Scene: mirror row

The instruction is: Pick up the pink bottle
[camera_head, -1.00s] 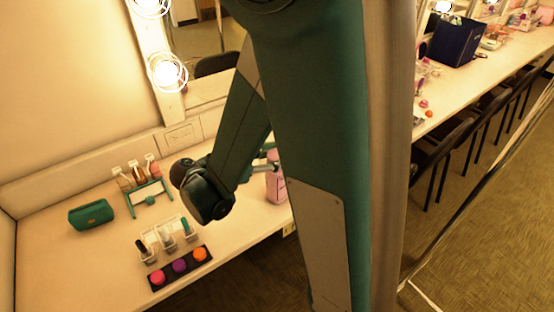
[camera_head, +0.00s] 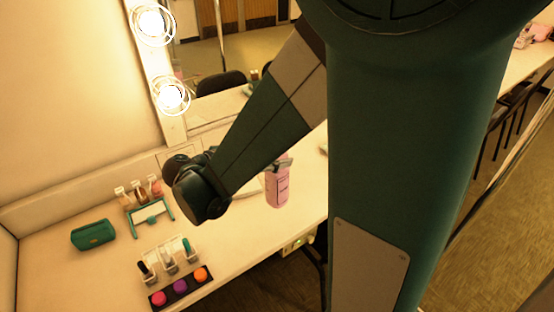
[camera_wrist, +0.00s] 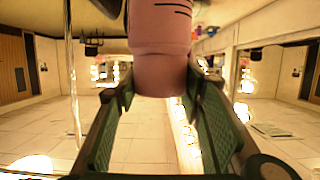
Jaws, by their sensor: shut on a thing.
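The pink bottle (camera_head: 278,188) is upright over the front part of the white counter (camera_head: 245,262), with dark print on its side. My gripper (camera_head: 279,165) is shut on the bottle near its top, partly hidden behind my forearm in the head view. In the wrist view, the pink bottle (camera_wrist: 160,45) sits between the two green-padded fingers of my gripper (camera_wrist: 160,84). Its far end is cut off by the top of the picture. I cannot tell exactly how high its base is above the counter.
A green pouch (camera_head: 93,234), a small green-framed stand (camera_head: 150,214), several small bottles (camera_head: 138,191), clear holders (camera_head: 168,260) and a dark tray of coloured pots (camera_head: 180,287) stand on the left of the counter. A lit mirror (camera_head: 205,110) stands behind. Chairs (camera_head: 508,115) are at the right.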

